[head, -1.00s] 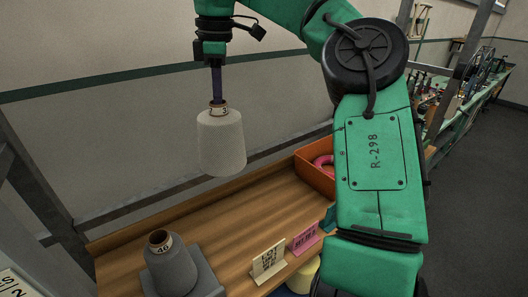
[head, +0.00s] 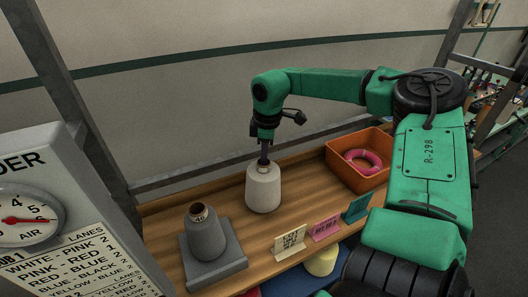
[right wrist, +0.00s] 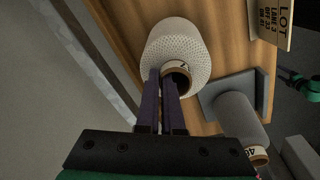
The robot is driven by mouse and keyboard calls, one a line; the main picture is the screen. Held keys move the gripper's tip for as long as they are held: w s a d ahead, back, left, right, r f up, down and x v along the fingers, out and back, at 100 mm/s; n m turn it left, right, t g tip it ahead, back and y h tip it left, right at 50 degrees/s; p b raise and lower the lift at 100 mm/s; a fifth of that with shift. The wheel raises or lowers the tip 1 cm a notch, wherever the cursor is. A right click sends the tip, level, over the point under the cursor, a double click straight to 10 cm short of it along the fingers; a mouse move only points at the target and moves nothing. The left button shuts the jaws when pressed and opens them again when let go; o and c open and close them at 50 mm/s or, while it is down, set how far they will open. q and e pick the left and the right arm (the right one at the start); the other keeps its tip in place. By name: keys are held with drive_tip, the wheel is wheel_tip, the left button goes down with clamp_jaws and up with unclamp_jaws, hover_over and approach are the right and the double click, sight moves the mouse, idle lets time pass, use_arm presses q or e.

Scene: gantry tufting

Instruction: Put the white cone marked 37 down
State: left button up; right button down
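The white cone (head: 263,190) is upright at the wooden shelf, near its back edge. Its base looks level with the boards, and I see no clear gap under it. My right gripper (head: 264,160) points down at its top. In the right wrist view, the two dark fingers (right wrist: 161,85) are close together at the rim of the brown tube on top of the white cone (right wrist: 176,45), shut on that rim. The number on its label is not readable now.
A grey cone (head: 205,235) stands on a grey block (head: 232,262) to the left. An orange bin (head: 345,174) with a pink ring (head: 362,160) is at the right. Lot card (head: 289,242), pink card (head: 325,229) and teal card (head: 357,207) line the front edge. Bare shelf lies between.

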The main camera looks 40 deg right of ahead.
drive_tip(key=shift+w, duration=0.15)
drive_tip(key=c, duration=1.1)
unclamp_jaws()
drive_tip(key=shift+r, duration=0.2)
drive_tip(key=r+b, duration=0.1)
drive_tip(key=r, duration=0.3)
drive_tip(key=s+r+b, duration=0.1)
drive_tip(key=r, duration=0.2)
drive_tip(key=r+b, duration=0.2)
drive_tip(key=r, duration=0.2)
drive_tip(key=shift+s+a+r, duration=0.1)
drive_tip(key=shift+s+r, duration=0.05)
drive_tip(key=shift+r, duration=0.15)
